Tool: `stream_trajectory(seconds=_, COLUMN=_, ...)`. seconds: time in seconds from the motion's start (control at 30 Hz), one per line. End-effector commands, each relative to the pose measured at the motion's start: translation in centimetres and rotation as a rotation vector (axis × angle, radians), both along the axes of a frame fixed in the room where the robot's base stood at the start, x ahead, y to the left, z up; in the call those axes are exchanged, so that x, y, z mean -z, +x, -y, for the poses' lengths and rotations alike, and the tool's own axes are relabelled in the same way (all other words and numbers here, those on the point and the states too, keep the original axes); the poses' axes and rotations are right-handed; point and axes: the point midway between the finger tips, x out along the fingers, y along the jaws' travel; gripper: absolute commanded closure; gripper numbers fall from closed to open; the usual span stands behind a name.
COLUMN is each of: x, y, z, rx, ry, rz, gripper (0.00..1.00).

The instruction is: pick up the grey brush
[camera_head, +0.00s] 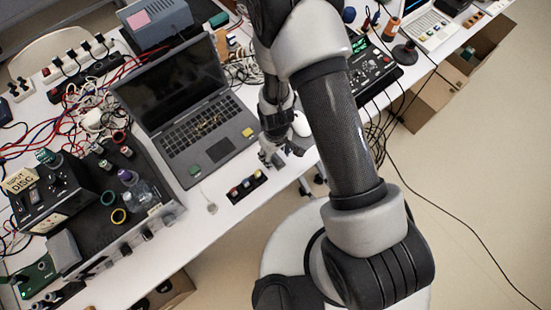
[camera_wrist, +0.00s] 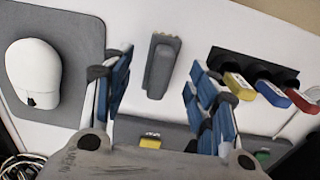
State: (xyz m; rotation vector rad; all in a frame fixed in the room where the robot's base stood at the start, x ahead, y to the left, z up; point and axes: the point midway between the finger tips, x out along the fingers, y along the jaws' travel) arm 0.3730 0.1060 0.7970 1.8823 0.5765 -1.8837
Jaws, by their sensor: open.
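The grey brush (camera_wrist: 160,66) lies on the white table in the wrist view, a narrow grey block with pale yellowish bristles showing at its top end. My gripper (camera_wrist: 161,70) is open, with one blue-padded finger on each side of the brush in the picture. There are visible gaps between the brush and both fingers. I cannot tell how high the fingertips are above the table. In the head view my gripper (camera_head: 271,157) is low over the table's front edge, beside the laptop. I cannot make out the brush clearly there.
A white mouse (camera_wrist: 33,72) rests on a grey pad (camera_wrist: 84,45) left of my gripper. A black holder (camera_wrist: 228,58) with yellow, blue and red pieces stands close on the right. The open laptop (camera_head: 211,128) borders the work area. Cables (camera_head: 372,150) hang off the table.

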Motion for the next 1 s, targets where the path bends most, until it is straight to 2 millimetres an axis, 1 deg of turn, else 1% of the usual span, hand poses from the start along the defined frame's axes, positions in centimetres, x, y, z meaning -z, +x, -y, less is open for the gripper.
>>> stream_trajectory(seconds=0.03, x=1.3, y=0.0, z=0.0, rx=0.002, ry=0.001, rz=-0.001, gripper=0.47)
stream_trajectory(seconds=0.1, x=2.1, y=0.0, z=0.0, rx=0.002, ry=0.001, rz=0.0, gripper=0.47)
stream_trajectory(seconds=0.17, x=2.4, y=0.0, z=0.0, rx=0.001, ry=0.002, rz=0.001, gripper=0.47)
stream_trajectory(seconds=0.37, x=2.2, y=0.0, z=0.0, rx=0.0, ry=0.002, rz=0.001, gripper=0.47)
stream_trajectory(seconds=1.0, x=2.1, y=0.0, z=0.0, rx=0.0, ry=0.002, rz=0.001, gripper=0.89)
